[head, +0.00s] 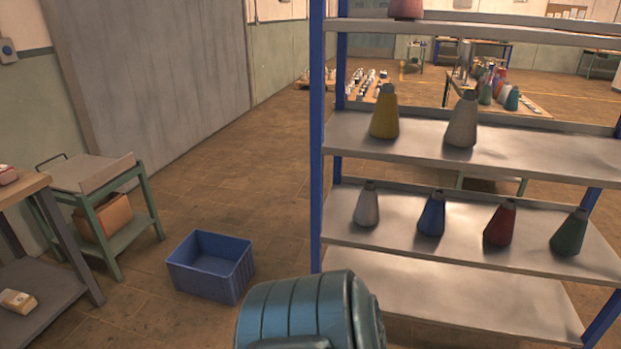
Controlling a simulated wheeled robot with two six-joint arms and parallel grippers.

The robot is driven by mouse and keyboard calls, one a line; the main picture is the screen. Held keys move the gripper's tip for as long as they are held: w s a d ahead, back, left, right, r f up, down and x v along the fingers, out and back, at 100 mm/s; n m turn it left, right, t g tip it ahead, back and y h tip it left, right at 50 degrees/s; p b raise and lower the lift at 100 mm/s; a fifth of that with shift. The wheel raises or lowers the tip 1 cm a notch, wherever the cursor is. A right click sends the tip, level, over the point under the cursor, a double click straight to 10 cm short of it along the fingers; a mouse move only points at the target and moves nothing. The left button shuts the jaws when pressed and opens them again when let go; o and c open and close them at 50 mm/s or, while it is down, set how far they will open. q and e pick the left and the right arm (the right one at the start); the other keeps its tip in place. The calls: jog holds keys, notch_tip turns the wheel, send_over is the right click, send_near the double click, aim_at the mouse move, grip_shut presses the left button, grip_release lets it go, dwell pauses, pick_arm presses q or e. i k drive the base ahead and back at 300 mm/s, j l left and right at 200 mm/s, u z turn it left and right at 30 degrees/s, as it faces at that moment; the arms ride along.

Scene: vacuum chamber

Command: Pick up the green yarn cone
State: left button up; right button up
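A dark green yarn cone (570,233) stands upright at the right end of a lower metal shelf of the blue-post rack, in the head view. To its left on the same shelf stand a red cone (499,224), a blue cone (432,216) and a pale grey cone (367,206). More green cones (512,99) show among others on a table far behind the rack. Neither of my grippers is in view.
The rack's shelf above (540,150) holds a yellow cone (384,113) and a beige cone (461,120). The bottom shelf (470,300) looks empty. A blue post (316,140) bounds the rack's left side. A blue crate (211,267) sits on the floor, and a green cart (100,195) stands further left.

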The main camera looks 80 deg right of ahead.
aim_at(568, 239)
jog(key=z, duration=4.35)
jog(key=i+l, duration=0.35)
jog(key=i, duration=0.15)
jog(key=i+l, duration=0.4)
jog(key=i, duration=0.15)
